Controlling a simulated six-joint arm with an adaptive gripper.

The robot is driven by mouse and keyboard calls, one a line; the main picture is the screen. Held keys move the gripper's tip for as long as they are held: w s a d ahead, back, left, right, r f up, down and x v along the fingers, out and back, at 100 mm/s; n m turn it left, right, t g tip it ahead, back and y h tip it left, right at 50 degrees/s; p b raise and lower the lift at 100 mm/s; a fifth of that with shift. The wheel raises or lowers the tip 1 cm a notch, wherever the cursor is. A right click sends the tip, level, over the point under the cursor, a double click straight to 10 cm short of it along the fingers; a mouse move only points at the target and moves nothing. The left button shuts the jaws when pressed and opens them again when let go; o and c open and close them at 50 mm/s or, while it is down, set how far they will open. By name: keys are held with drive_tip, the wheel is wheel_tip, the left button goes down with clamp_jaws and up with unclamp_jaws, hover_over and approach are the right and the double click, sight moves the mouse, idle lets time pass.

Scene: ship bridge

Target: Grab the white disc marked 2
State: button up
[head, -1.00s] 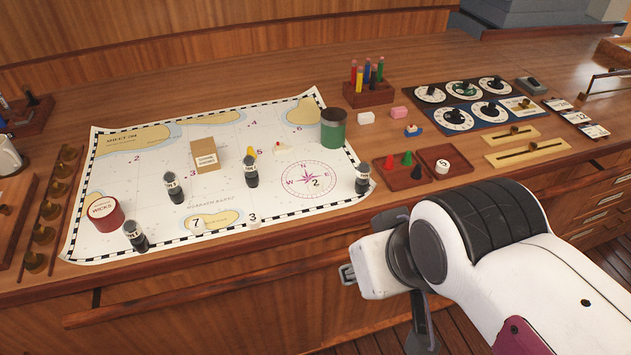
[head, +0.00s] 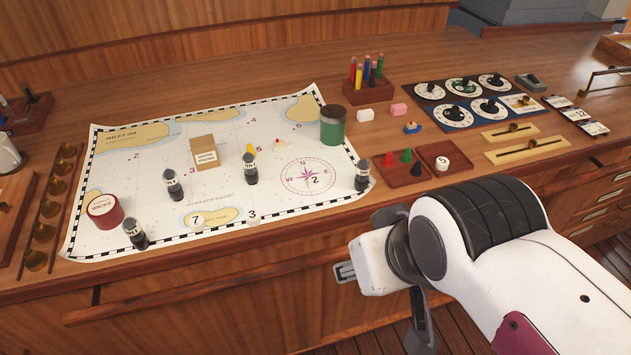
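The white disc marked 2 (head: 315,180) lies flat on the chart (head: 150,232), on the right half of its pink compass rose. A dark bottle-like piece with a pale label (head: 362,175) stands a little to its right. Nothing covers the disc. My gripper (head: 421,325) shows only in part, dark and pointing down below my white wrist, in front of the desk edge. It is below and to the right of the disc, well apart from it. Its fingertips are not clear, so I cannot tell whether it is open.
Other white discs marked 7 (head: 196,220) and 3 (head: 253,215) lie by the chart's front edge; disc 5 (head: 442,163) is in a red-brown tray (head: 432,152). A green canister (head: 333,126) stands behind the rose. A brown box (head: 204,153) stands on the chart.

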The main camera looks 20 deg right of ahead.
idle(0.3)
drive_tip(key=w+d+f+t, duration=0.1)
drive_tip(key=w+d+t, duration=0.15)
drive_tip(key=w, duration=0.45)
drive_tip(key=w+d+f+n+t+h, duration=0.1)
drive_tip(key=w+d, duration=0.3)
drive_tip(key=w, duration=0.4)
drive_tip(key=w+d+f+t, duration=0.1)
drive_tip(key=w+d+f, duration=0.15)
drive_tip(key=w, duration=0.45)
drive_tip(key=w+f+y, duration=0.1)
drive_tip(key=w+a+f+n+t+y, duration=0.1)
drive_tip(key=w, duration=0.1)
drive_tip(key=w+a+f+y, duration=0.1)
drive_tip(key=shift+w+a+f+n+t, duration=0.15)
drive_tip(key=shift+a+f+n+t, duration=0.1)
drive_tip(key=shift+f+n, duration=0.15)
drive_tip(key=shift+a+f+y, duration=0.1)
drive_tip(key=shift+f+y, duration=0.45)
drive_tip(key=shift+y, duration=0.05)
drive_tip(key=shift+d+f+n+y, duration=0.2)
drive_tip(key=shift+f+n+y, duration=0.4)
drive_tip(key=shift+f, duration=0.1)
drive_tip(key=shift+s+d+f+n+t+y, duration=0.3)
drive_tip(key=shift+s+f+n+y, duration=0.1)
drive_tip(key=shift+y, duration=0.1)
